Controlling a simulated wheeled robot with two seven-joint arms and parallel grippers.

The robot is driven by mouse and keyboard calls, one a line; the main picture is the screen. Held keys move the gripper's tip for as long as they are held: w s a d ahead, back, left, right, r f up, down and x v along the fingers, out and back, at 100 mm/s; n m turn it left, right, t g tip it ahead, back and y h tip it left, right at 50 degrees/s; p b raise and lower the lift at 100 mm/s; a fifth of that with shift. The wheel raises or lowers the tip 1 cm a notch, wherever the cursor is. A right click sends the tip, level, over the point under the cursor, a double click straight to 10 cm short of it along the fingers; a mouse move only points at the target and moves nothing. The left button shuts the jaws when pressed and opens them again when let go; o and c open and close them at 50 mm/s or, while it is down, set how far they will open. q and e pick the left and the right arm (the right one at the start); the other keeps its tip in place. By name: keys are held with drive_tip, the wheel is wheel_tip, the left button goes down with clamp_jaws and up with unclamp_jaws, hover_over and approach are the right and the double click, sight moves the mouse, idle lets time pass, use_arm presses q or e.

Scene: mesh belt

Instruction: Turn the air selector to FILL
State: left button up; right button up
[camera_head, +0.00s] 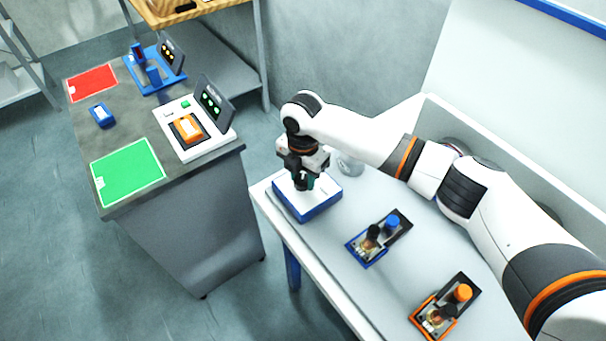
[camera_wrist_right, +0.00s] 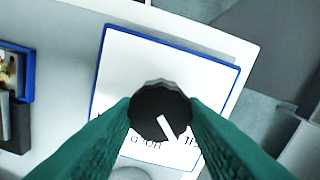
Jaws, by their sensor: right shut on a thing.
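The air selector is a white-topped box with blue sides (camera_head: 315,203) on the white table; it also shows in the right wrist view (camera_wrist_right: 190,66). Its round dark knob (camera_wrist_right: 158,104) has a white pointer line, which points down and right in that view. The upside-down word HOLD lies just below the knob. Part of another label shows to the lower right, mostly hidden by a finger. The pointer end lies between the two labels. My right gripper (camera_head: 302,183) is over the box, its teal fingers (camera_wrist_right: 160,112) shut on the knob from both sides. My left gripper is out of view.
A blue-framed device (camera_head: 367,262) and an orange-framed device (camera_head: 418,319) lie on the same table. A grey bench on the left holds a green mat (camera_head: 128,172), a red mat (camera_head: 93,82) and a white station (camera_head: 215,148). A gap separates bench and table.

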sight(302, 178)
drive_tip(key=shift+w+r, duration=0.1)
drive_tip(key=shift+r, duration=0.1)
idle(0.3)
drive_tip(key=o, duration=1)
drive_tip(key=shift+f, duration=0.1)
wheel_tip(302, 178, up, 12)
drive_tip(key=b, duration=0.3)
drive_tip(key=shift+b, duration=0.35)
drive_tip(key=shift+a, duration=0.1)
